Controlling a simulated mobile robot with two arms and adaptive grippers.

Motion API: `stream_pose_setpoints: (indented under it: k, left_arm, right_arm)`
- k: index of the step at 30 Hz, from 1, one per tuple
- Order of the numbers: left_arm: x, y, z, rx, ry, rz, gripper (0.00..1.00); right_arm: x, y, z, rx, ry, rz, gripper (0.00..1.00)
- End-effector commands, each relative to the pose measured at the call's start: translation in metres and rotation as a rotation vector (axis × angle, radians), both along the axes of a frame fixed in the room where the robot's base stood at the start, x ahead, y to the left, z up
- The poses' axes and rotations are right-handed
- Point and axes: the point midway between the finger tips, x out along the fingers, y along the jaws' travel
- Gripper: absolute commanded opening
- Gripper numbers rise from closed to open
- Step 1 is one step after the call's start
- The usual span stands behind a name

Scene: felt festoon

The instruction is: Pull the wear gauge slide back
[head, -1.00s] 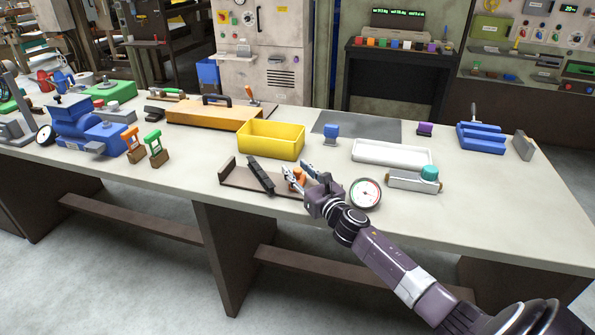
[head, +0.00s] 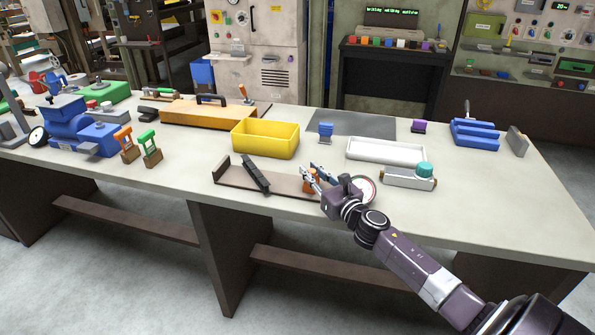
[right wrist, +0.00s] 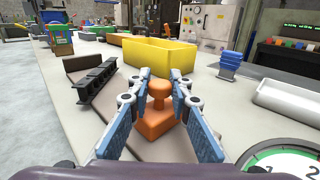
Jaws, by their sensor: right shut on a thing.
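The orange slide with its knob (head: 311,186) sits at the right end of a low brown base (head: 228,178) near the table's front edge. A black ridged bar (head: 255,174) lies across the left part of the base. My right gripper (head: 315,172) is shut on the orange slide. In the right wrist view, its fingers (right wrist: 160,84) stand on both sides of the orange knob (right wrist: 158,105), and the black bar (right wrist: 97,80) is ahead to the left. My left gripper is not in view.
A round dial gauge (head: 367,188) lies just right of my gripper, partly hidden by it. A yellow bin (head: 265,140) stands behind the base, and a white tray (head: 385,151) is behind right. Bare brown base shows between bar and slide.

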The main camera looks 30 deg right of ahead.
Motion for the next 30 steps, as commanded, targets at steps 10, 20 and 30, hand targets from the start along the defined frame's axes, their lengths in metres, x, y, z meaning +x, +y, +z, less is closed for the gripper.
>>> stream_pose_setpoints:
  k: [10, 20, 30]
  left_arm:
    - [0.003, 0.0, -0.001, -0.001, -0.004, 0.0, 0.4]
    - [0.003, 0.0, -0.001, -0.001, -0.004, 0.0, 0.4]
    - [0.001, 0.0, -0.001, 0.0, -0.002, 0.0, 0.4]
  right_arm:
    - [-0.007, -0.006, -0.001, 0.001, 0.002, -0.001, 0.0]
    - [-0.006, -0.005, 0.0, 0.001, 0.001, 0.0, 0.36]
    - [-0.018, -0.004, -0.002, 0.001, 0.003, 0.001, 0.36]
